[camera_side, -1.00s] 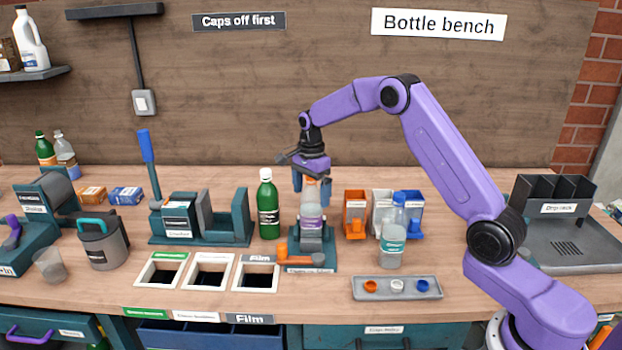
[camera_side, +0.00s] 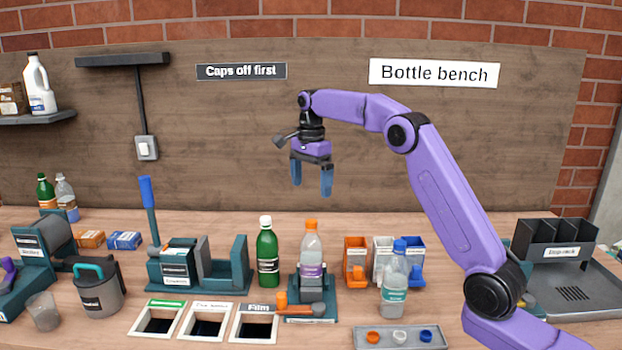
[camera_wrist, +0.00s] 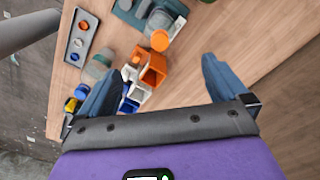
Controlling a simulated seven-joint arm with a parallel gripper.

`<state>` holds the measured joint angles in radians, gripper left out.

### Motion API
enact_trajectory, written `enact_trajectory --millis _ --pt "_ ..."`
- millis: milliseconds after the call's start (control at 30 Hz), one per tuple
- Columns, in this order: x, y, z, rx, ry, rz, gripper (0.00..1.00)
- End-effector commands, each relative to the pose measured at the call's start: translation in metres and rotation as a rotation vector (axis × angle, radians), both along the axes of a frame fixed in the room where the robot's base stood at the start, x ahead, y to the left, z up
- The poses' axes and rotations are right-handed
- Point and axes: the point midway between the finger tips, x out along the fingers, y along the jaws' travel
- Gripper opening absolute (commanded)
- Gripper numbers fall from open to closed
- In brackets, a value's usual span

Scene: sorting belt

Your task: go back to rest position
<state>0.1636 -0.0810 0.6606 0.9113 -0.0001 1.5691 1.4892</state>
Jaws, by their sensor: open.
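My gripper (camera_side: 311,178) is open and empty. It hangs in the air above the bench, well above a clear bottle with an orange cap (camera_side: 311,247). That bottle stands upright in a dark teal holder (camera_side: 326,308). In the wrist view my gripper (camera_wrist: 160,90) shows two blue fingers spread apart with nothing between them. The orange cap (camera_wrist: 160,40) shows beyond them at the top.
A green bottle (camera_side: 267,252) and a blue-capped bottle (camera_side: 394,280) stand nearby. Orange, white and blue bins (camera_side: 356,262) are behind. A grey tray (camera_side: 376,336) holds caps. Framed openings (camera_side: 207,309) lie front left. The air around my gripper is clear.

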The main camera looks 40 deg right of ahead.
Motion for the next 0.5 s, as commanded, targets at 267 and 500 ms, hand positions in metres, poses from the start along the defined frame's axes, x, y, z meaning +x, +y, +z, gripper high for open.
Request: enact_trajectory --millis 267,500 --pt "-0.001 0.001 0.008 0.000 0.001 0.004 1.00" --pt "-0.017 0.039 0.009 0.000 -0.001 0.220 1.00"
